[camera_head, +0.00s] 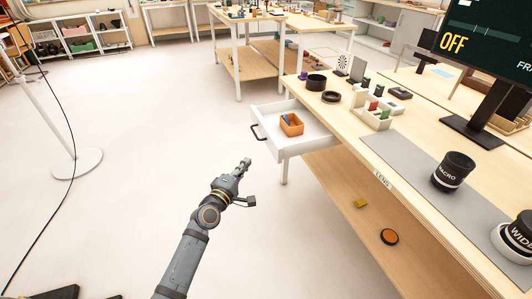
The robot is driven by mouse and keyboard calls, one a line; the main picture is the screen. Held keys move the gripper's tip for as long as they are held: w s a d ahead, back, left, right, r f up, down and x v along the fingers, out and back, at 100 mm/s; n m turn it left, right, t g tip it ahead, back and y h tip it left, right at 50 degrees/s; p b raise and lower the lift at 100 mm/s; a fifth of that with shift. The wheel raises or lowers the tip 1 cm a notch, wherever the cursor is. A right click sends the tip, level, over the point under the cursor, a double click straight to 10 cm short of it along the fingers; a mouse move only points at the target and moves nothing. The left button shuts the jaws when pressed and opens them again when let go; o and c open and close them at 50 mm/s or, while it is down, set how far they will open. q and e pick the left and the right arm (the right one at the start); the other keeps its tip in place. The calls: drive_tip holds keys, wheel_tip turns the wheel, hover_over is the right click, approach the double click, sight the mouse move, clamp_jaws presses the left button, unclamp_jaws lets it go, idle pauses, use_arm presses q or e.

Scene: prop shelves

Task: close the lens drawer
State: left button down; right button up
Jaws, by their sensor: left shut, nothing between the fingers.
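The white lens drawer (303,149) stands pulled out from the left end of the wooden workbench (362,132). Its dark handle (256,132) is on the drawer's left front face. An orange open box (292,125) with a small blue item sits inside the drawer. My left gripper (244,165) is shut and empty, below the drawer front and a little to the left of the handle in the picture, apart from it. My right gripper is not in view.
On the bench are a black MACRO lens (453,172), a monitor (487,45) reading OFF, a white organizer (377,115) and dark rings. A lower shelf (380,210) holds small items. A white stand base (76,163) is at left. The floor between is clear.

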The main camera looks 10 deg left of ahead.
use_arm(q)
approach(270, 144)
drive_tip(key=w+a, duration=0.3)
drive_tip(key=w+d+b, duration=0.1)
drive_tip(key=w+d, duration=0.1)
drive_tip(key=d, duration=0.1)
drive_tip(key=shift+w+d, duration=0.1)
drive_tip(key=shift+w, duration=0.1)
drive_tip(key=shift+w+d, duration=0.2)
drive_tip(key=shift+d, duration=0.2)
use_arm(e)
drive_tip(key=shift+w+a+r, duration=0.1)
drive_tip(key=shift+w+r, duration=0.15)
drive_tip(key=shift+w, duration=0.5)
use_arm(q)
drive_tip(key=shift+w+f, duration=0.1)
